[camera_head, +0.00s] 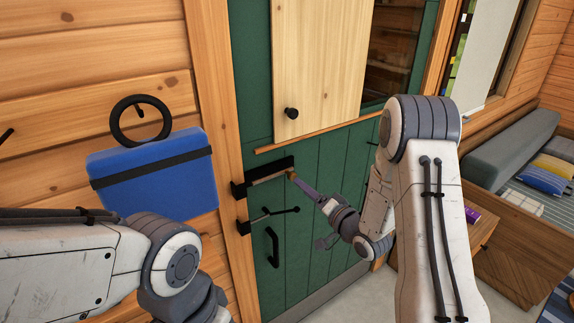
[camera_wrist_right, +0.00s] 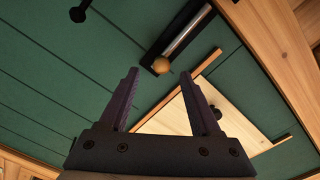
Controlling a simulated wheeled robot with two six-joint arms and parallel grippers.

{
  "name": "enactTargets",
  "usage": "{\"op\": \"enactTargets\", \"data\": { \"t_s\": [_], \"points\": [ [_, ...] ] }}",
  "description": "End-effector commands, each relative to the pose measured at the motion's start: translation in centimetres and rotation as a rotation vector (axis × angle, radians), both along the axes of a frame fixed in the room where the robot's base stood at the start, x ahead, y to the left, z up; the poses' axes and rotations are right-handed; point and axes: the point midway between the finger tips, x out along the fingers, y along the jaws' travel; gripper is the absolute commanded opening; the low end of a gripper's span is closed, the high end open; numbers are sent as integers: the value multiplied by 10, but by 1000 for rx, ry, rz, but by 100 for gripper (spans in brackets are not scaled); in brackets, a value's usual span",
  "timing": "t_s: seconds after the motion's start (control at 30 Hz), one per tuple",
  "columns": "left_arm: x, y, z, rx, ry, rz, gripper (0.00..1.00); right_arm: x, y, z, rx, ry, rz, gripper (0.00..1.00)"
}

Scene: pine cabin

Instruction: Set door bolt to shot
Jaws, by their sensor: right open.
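The door bolt (camera_head: 270,170) is a black plate with a pale metal rod on the green door (camera_head: 330,160), near its left edge. Its small round tan knob (camera_head: 291,175) is at the right end. A black keeper (camera_head: 238,190) sits on the door's left edge side; I cannot tell whether the rod is inside it. My right gripper (camera_head: 304,186) is open and points at the knob. In the right wrist view the bolt rod (camera_wrist_right: 188,34) runs up from the knob (camera_wrist_right: 161,66), which lies just beyond and between the spread fingertips (camera_wrist_right: 159,73). My left gripper is out of view.
Below the bolt are a black lever latch (camera_head: 275,213) and a black pull handle (camera_head: 272,246). A pale wooden panel (camera_head: 318,60) with a dark knob is above. A blue box (camera_head: 155,180) hangs on the left wall. A bench (camera_head: 510,210) stands at right.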

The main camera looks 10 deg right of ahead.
Motion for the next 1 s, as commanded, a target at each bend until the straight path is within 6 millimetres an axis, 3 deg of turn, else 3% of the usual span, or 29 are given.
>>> {"op": "enactTargets", "data": {
  "t_s": [0.17, 0.7, 1.0],
  "points": [
    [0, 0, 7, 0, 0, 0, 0, 7, -1, 5, 37, -21, 1, 64],
    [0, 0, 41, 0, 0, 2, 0, 88, 33, 6, 33, -22, 0, 64],
    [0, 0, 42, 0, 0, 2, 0, 96, 35, 3, 34, -19, -2, 64]
  ]
}}
